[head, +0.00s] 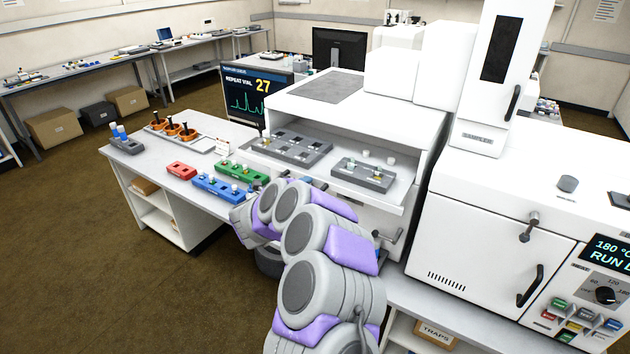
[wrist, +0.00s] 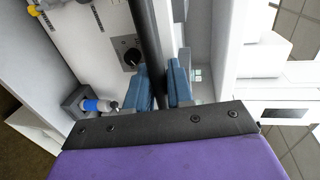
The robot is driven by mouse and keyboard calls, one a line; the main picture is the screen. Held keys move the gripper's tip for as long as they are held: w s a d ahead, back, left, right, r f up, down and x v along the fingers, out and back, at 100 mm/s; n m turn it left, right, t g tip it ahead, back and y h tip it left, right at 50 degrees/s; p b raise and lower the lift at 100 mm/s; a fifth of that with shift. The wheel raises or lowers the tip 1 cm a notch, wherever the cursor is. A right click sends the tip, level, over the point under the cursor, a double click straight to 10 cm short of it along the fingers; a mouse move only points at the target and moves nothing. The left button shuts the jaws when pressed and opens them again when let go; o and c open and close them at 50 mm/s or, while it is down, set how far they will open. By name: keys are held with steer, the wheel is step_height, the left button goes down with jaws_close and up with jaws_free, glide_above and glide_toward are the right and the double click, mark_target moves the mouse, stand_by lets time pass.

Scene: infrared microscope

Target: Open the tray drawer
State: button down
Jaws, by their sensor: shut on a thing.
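The white tray drawer (head: 396,198) is in the middle of the head view, below the white top of the instrument. It extends out in front of the opening and carries two grey racks. In the wrist view my gripper (wrist: 160,88) has its two blue fingers closed on either side of a long dark handle bar (wrist: 150,38). In the head view my arm hides most of the gripper and the handle, at the drawer's front. The fingers' full contact with the bar is partly hidden by the purple gripper body.
A grey rack (head: 362,176) stands on the drawer. Green (head: 241,172), blue (head: 228,188) and red (head: 181,170) blocks lie on the bench to the left. A white oven-like unit (head: 484,240) stands close on the right. Brown floor is free at the left.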

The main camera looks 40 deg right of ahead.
steer(key=f+v, duration=0.1)
steer(key=v, duration=0.5)
steer(key=shift+s+a+f+b, duration=0.15)
steer(key=shift+a+f+b, duration=0.15)
steer(key=shift+a, duration=0.05)
steer(key=c, duration=1.2)
jaws_free()
steer(key=shift+d, duration=0.1)
steer(key=shift+r, duration=0.1)
steer(key=p+v, duration=0.1)
steer(key=v, duration=1.6)
steer(key=shift+a+p, duration=0.25)
steer(key=shift+p, duration=0.15)
